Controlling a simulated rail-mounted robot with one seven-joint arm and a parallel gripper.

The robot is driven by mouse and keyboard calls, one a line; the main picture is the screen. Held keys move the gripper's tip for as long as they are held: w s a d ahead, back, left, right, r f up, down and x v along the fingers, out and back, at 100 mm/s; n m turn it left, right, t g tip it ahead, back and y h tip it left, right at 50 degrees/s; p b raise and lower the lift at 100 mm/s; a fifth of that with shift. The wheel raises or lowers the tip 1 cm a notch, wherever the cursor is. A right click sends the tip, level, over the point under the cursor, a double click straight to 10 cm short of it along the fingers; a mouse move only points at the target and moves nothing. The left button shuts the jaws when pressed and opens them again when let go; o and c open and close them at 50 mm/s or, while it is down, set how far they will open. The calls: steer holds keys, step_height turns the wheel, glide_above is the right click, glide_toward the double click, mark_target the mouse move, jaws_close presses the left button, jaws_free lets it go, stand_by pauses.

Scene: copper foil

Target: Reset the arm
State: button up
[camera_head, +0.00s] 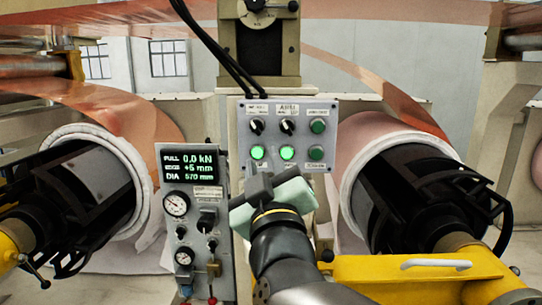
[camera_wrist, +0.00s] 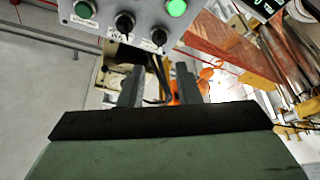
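My gripper (camera_head: 270,177) is in front of the lower part of a grey button panel (camera_head: 268,112). In the wrist view my gripper (camera_wrist: 158,82) shows two grey fingers standing apart. Nothing is between them at the fingertips. The panel hangs at the upper left of the wrist view, with a lit green button (camera_wrist: 176,8) and black knobs. In the head view the arm reaches up from the bottom centre, and the gripper's green body is tilted. Whether the fingers touch the panel cannot be told.
A control box (camera_head: 190,215) with a display, gauges and levers stands left of my arm. Large rolls on black chucks (camera_head: 425,200) flank both sides, with copper foil (camera_head: 95,105) running overhead. A yellow frame (camera_head: 400,275) is at the lower right. Black cables (camera_head: 215,50) hang above the panel.

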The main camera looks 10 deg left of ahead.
steer(key=shift+v, duration=1.05)
steer(key=w+d+f+m+g+h, duration=0.15)
steer(key=d+f+g, duration=0.35)
steer(key=f, duration=0.6)
steer(key=w+d+f+m+g+h, duration=0.15)
steer(key=d+f+g, duration=0.35)
steer(key=f, duration=0.7)
steer(key=s+d+f+m+g+h, duration=0.5)
steer(key=s+d+f+m+g, duration=0.2)
steer(key=s+d+f, duration=0.6)
steer(key=s+d+g, duration=0.2)
steer(key=shift+s+f+m+g, duration=0.3)
steer(key=shift+s+f+g, duration=0.05)
steer(key=shift+f+g, duration=0.05)
